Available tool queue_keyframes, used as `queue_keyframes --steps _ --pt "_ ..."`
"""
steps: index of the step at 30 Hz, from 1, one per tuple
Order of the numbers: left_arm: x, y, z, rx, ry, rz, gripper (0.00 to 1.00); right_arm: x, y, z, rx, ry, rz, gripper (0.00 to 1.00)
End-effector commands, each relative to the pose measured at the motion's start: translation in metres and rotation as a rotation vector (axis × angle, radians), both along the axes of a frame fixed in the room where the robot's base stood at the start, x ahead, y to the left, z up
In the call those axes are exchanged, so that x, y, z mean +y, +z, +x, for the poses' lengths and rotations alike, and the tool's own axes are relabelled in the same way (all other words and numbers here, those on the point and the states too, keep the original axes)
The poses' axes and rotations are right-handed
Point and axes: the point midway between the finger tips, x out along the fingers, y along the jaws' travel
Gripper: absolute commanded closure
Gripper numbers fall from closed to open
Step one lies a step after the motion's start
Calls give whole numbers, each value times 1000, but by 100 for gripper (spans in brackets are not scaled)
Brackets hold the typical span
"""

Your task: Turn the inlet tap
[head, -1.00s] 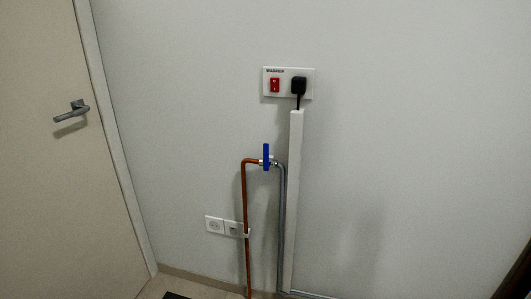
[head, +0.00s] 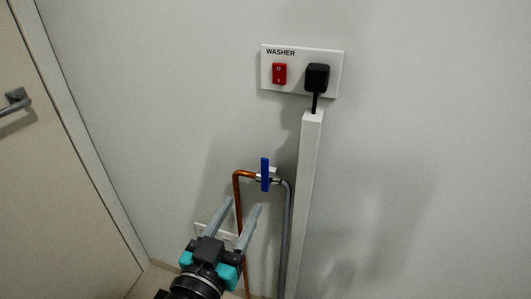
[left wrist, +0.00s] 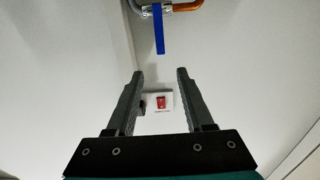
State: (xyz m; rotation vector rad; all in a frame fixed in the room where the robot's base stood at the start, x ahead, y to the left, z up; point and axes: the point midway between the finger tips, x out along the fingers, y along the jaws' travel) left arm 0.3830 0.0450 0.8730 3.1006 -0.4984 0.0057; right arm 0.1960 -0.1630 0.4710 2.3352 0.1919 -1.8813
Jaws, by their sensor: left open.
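The inlet tap has a blue lever handle (head: 265,174) that stands upright, across the short level run between a copper pipe (head: 239,200) and a grey hose (head: 287,215). My left gripper (head: 243,204) comes up from below, just below and left of the handle in the head view. Its two fingers are spread apart with nothing between them. In the left wrist view, the blue handle (left wrist: 159,30) hangs from the top edge, beyond the open fingertips (left wrist: 160,72) and in line with the gap. The handle appears apart from both fingers. My right gripper is not in view.
A white WASHER panel (head: 335,75) with a red switch (head: 279,74) and a black plug (head: 317,77) is above the tap. White trunking (head: 305,200) runs down right of the hose. A door (head: 60,190) is at left; wall sockets are partly hidden behind my gripper.

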Motion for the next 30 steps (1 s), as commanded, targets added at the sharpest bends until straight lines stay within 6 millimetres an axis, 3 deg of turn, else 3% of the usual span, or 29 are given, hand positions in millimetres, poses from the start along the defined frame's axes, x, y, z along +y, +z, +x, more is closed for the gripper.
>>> queue_keyframes --steps 11,30 --pt "-11 -1 39 0 4 3 48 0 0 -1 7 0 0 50" --pt "-37 -2 118 1 5 3 48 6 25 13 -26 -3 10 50"
